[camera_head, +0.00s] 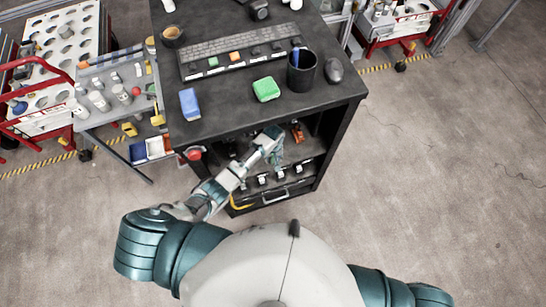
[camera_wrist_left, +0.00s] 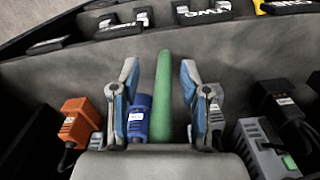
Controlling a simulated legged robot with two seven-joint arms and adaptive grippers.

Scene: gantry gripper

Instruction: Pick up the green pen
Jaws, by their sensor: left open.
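The green pen (camera_wrist_left: 163,105) shows in the left wrist view as a long green bar, pointing away from the wrist. It lies between the two fingers of my left gripper (camera_wrist_left: 160,68), with a gap on both sides. The fingers are open and do not grip it. I cannot tell how far below the fingers the pen is. In the head view my left gripper (camera_head: 274,148) reaches into the open shelf space of the dark cabinet (camera_head: 225,122). The pen cannot be made out there. My right gripper is not in view.
A blue item (camera_wrist_left: 138,115) stands close beside the left finger. An orange device (camera_wrist_left: 80,122) and a grey device (camera_wrist_left: 262,145) flank the fingers. Dark items line the shelf's other edge. The cabinet top (camera_head: 225,105) hangs above, holding a cup (camera_head: 301,76) and a green block (camera_head: 266,89).

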